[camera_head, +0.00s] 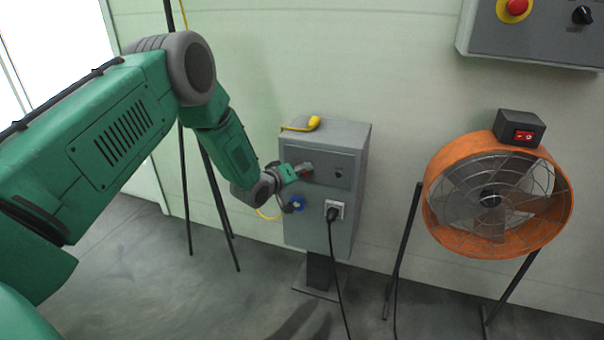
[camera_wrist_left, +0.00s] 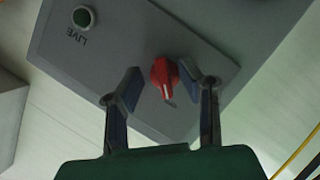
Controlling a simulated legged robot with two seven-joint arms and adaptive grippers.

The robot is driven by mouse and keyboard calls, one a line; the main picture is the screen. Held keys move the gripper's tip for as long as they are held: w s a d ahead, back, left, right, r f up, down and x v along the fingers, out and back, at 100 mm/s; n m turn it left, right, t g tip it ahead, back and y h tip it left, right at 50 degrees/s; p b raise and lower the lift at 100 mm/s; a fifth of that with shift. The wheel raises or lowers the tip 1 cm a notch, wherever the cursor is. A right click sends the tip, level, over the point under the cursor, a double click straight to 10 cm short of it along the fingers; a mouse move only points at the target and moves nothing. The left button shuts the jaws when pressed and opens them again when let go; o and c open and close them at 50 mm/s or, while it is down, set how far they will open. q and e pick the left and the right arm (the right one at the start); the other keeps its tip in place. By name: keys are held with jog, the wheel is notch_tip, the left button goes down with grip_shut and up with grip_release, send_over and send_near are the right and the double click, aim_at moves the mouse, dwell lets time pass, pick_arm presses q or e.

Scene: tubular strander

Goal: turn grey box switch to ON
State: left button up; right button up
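The grey box (camera_head: 345,175) stands on a short post against the wall, right of my left arm in the head view. Its upper front panel also fills much of the left wrist view (camera_wrist_left: 110,45). The red rotary switch (camera_wrist_left: 165,77) on that panel has a pale mark pointing down in the wrist view. My left gripper (camera_wrist_left: 162,82) is open, with one finger on each side of the red switch; I cannot tell whether they touch it. In the head view my left gripper (camera_head: 303,171) is at the panel and hides most of the switch. My right gripper is not in view.
A dark green LIVE lamp (camera_wrist_left: 83,17) is on the panel. A black plug (camera_head: 333,213) and a blue socket (camera_head: 297,203) are lower on the box. An orange fan (camera_head: 437,220) stands at right, and a control panel (camera_head: 545,35) hangs above it.

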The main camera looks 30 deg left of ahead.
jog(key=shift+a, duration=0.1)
pick_arm(q)
jog(key=shift+a+f, duration=0.1)
jog(key=shift+a, duration=0.15)
jog(key=c, duration=0.7)
jog(key=shift+a, duration=0.15)
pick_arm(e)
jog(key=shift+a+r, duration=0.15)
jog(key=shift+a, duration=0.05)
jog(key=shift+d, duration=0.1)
